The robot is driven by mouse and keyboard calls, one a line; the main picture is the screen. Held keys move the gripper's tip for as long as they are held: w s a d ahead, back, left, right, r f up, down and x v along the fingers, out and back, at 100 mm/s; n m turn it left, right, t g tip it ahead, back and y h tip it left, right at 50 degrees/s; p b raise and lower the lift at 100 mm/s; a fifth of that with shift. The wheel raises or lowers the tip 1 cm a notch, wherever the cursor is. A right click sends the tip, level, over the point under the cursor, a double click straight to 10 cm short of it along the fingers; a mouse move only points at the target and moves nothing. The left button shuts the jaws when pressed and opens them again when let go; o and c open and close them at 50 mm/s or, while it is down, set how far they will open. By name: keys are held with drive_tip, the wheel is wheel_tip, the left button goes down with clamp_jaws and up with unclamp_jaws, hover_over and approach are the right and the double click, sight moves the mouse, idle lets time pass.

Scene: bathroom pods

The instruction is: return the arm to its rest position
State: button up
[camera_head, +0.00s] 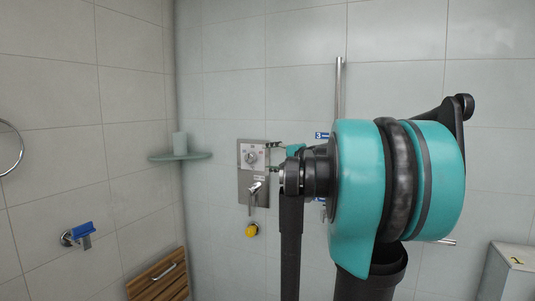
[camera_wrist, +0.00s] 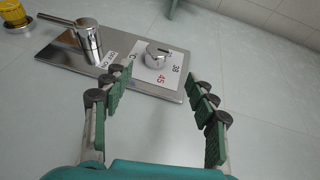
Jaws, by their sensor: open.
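My gripper (camera_wrist: 160,80) is open and empty in the wrist view, its two green-padded fingers spread apart in front of the wall. In the head view my gripper (camera_head: 277,157) points left toward a steel shower control plate (camera_head: 245,187), and my teal arm hides part of it. The plate also shows in the wrist view (camera_wrist: 125,78), beyond the fingertips. It carries a round knob (camera_wrist: 156,54) and a lever handle (camera_wrist: 90,38). I see no contact between the fingers and the plate, but the exact gap is hard to tell.
A yellow knob (camera_head: 252,230) sits below the plate. A vertical rail (camera_head: 339,88) runs up the wall behind my arm. A wooden seat (camera_head: 160,279) is low at left, and a pale box (camera_head: 510,271) stands at lower right.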

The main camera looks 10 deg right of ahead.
drive_tip(key=s+a+f+n+g+h, duration=0.1)
drive_tip(key=s+a+f+n+g, duration=0.15)
drive_tip(key=s+f, duration=0.45)
drive_tip(key=s+a+f+n+g+h, duration=0.1)
drive_tip(key=s+a+f+n+g, duration=0.15)
drive_tip(key=f, duration=0.85)
drive_tip(key=s+a+f+n+g+h, duration=0.1)
drive_tip(key=s+a+f+n, duration=0.15)
drive_tip(key=s+f, duration=0.45)
drive_tip(key=s+d+f+n+g+h, duration=0.1)
drive_tip(key=s+d+f+n+h, duration=0.1)
drive_tip(key=s+f, duration=0.5)
drive_tip(key=s+d+f+n+g+h, duration=0.1)
drive_tip(key=s+d+f+g+h, duration=0.1)
drive_tip(key=s+f, duration=0.6)
wheel_tip(320, 180, down, 5)
drive_tip(key=shift+s+d+r+n+g+h, duration=0.1)
drive_tip(key=shift+s+d+n+g+h, duration=0.25)
drive_tip(key=shift+h, duration=0.45)
drive_tip(key=shift+c, duration=0.2)
